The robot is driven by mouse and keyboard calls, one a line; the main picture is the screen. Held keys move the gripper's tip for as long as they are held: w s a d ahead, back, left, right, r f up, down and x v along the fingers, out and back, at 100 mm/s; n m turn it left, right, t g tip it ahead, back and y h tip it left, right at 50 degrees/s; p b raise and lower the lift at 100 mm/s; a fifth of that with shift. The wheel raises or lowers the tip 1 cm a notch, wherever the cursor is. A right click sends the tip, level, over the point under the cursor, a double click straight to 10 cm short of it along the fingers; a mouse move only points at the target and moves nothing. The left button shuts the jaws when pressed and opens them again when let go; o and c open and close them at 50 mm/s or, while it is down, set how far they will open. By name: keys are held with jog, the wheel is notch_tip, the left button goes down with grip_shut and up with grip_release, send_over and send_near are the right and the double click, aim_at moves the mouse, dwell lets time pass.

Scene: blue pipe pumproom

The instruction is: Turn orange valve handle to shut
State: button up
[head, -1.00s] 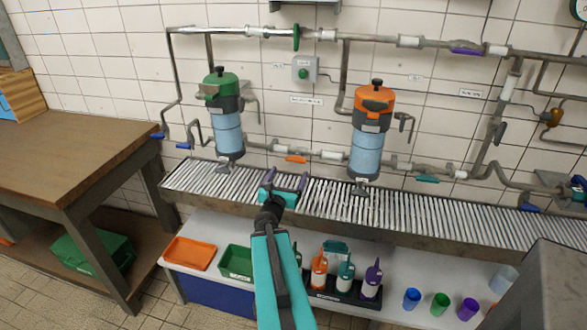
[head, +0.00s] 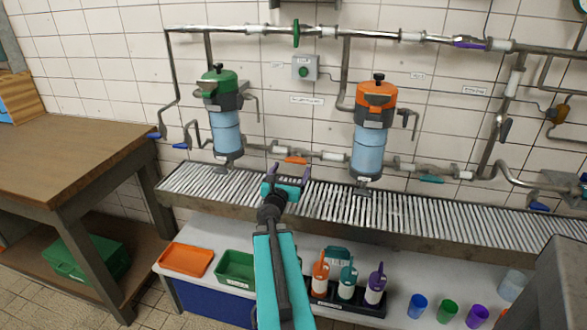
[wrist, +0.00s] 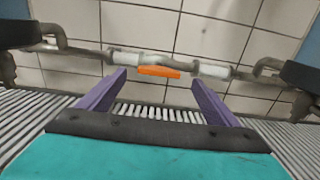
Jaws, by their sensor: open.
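The orange valve handle (head: 295,160) sits on the low pipe between the two filter housings, lying along the pipe. It also shows in the wrist view (wrist: 158,72), just beyond and between my fingertips. My gripper (head: 289,171) is open and empty, with its purple fingers pointing at the wall over the slatted rack. In the wrist view my gripper (wrist: 158,84) has its fingers wide apart, one on each side of the handle's line, and the handle appears apart from them.
A green-topped filter (head: 225,130) stands left and an orange-topped filter (head: 368,150) right of the handle. The slatted rack (head: 420,215) runs below the pipe. A teal handle (head: 431,179) is farther right on the pipe. The wooden table (head: 70,165) is at left.

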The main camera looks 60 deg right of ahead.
aim_at(295, 162)
jog(key=shift+p+x, duration=0.3)
jog(key=shift+x, duration=2.1)
jog(key=shift+c, duration=0.4)
jog(key=c, duration=1)
